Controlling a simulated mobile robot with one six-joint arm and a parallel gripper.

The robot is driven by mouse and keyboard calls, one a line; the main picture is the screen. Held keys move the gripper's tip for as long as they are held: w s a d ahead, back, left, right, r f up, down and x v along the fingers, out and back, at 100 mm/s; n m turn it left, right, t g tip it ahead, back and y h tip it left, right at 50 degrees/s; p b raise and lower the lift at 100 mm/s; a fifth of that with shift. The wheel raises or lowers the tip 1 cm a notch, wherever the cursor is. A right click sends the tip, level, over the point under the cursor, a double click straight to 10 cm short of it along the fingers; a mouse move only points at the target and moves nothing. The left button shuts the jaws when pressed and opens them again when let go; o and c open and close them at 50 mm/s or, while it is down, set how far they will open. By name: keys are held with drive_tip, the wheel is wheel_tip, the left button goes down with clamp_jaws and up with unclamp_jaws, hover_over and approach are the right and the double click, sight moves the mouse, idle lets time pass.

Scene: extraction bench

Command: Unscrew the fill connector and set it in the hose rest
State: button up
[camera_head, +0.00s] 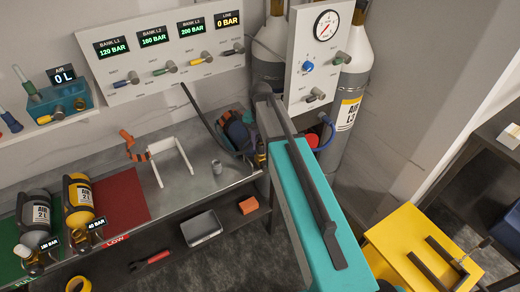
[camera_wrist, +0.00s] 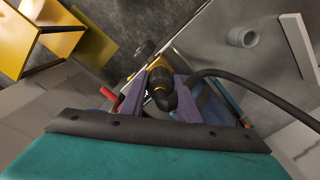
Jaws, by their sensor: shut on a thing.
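In the wrist view my gripper (camera_wrist: 160,92) is shut on the fill connector (camera_wrist: 161,80), a dark fitting with a brass-orange part between the two purple-grey fingers. A black hose (camera_wrist: 235,84) runs from it to the right. I cannot tell whether this is the hose rest. Thread engagement is hidden.
A white frame (camera_head: 153,165) stands left of the cup. Two AIR 2L cylinders (camera_head: 80,197) lie at the left. The bank panel (camera_head: 160,52) and gauge panel (camera_head: 318,50) are behind. A yellow stand (camera_head: 405,240) is at the right. Bare bench lies around the cup.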

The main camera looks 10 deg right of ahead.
drive_tip(key=n, duration=0.5)
drive_tip(key=shift+s, duration=0.1)
drive_tip(key=o, duration=1.2)
drive_tip(key=shift+c, duration=0.2)
drive_tip(key=m, duration=1)
drive_tip(key=shift+m, duration=0.4)
drive_tip(key=m, duration=0.5)
drive_tip(key=shift+m, duration=2.9)
